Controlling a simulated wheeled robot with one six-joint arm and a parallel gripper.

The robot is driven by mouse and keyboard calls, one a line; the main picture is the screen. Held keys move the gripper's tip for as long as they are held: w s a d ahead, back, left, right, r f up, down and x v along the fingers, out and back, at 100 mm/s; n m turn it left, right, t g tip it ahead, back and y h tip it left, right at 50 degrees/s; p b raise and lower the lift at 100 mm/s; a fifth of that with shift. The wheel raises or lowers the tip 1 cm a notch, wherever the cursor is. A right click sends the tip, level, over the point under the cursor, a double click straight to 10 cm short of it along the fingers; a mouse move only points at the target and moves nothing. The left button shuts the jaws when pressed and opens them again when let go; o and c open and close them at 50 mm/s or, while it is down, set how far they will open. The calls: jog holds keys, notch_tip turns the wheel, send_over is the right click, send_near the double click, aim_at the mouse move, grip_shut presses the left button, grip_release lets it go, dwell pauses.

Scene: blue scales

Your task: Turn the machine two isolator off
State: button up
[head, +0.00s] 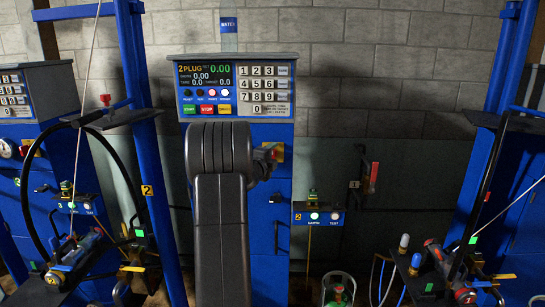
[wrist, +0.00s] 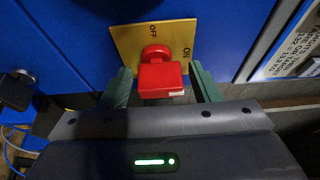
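The machine two isolator (wrist: 161,80) is a red rotary knob on a yellow plate (wrist: 124,43) with the words OFF and ON. It is fixed to a blue cabinet. In the head view, part of the isolator (head: 268,153) shows just right of my dark arm. In the wrist view, my gripper (wrist: 164,86) has its two green fingers apart, one on each side of the knob, with visible gaps. I cannot tell for sure which word the knob points to.
The "2 PLUG" panel (head: 235,88) with display and keypad stands above the isolator. A lamp box (head: 318,217) is to the right. Blue posts (head: 140,140) and cluttered machine stations flank both sides. A dark object (wrist: 17,88) sits left in the wrist view.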

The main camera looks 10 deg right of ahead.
jog(key=c, duration=0.8)
